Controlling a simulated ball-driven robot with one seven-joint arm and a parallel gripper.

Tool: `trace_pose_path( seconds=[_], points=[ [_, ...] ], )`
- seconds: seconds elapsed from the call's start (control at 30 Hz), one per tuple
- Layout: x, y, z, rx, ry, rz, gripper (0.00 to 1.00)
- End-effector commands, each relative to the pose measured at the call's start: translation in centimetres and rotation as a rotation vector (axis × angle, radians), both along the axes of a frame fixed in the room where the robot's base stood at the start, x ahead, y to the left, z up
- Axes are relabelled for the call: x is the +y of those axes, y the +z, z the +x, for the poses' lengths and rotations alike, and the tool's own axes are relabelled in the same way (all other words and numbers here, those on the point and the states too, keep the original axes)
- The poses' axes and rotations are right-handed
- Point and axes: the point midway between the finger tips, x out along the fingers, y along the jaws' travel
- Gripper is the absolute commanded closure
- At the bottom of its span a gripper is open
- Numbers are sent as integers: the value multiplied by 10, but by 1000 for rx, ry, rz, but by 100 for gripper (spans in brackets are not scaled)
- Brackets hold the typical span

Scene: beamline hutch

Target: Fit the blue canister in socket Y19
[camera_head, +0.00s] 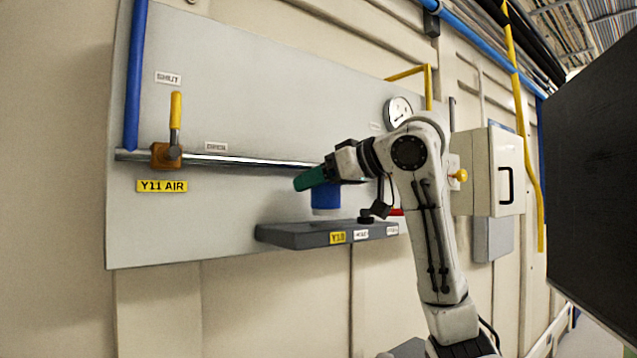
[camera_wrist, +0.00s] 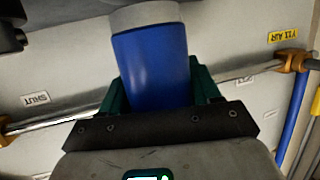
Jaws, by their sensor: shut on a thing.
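The blue canister (camera_head: 326,199) is held in my gripper (camera_head: 312,178), whose green fingers are shut on it. In the wrist view the canister (camera_wrist: 152,68) lies between the two green fingers of my gripper (camera_wrist: 160,90), with a pale grey end (camera_wrist: 145,16) showing. In the head view it looks about upright, its lower end above a dark grey shelf (camera_head: 290,238). A small gap seems to show under it. The yellow tag (camera_head: 337,237) on the shelf's front edge seems to read Y19, but it is small. The socket opening is not visible.
A dark round fitting (camera_head: 366,217) and a red part (camera_head: 397,212) are at the shelf's right. A steel pipe (camera_head: 240,161) runs behind my gripper, with a yellow-handled valve (camera_head: 175,125) tagged Y11 AIR. A gauge (camera_head: 398,110) and a pale box (camera_head: 495,172) are at the right.

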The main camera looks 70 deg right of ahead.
Motion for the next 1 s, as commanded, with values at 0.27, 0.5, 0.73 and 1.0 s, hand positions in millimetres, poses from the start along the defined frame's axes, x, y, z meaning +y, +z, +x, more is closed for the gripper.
trace_pose_path(
  seconds=[0.27,0.5,0.73,1.0],
  points=[
    [0,-2,0,-1,0,0,78],
    [0,-5,0,-1,0,0,78],
    [0,-8,0,-1,0,0,78],
    [0,-9,0,-2,0,-1,78]
  ],
)
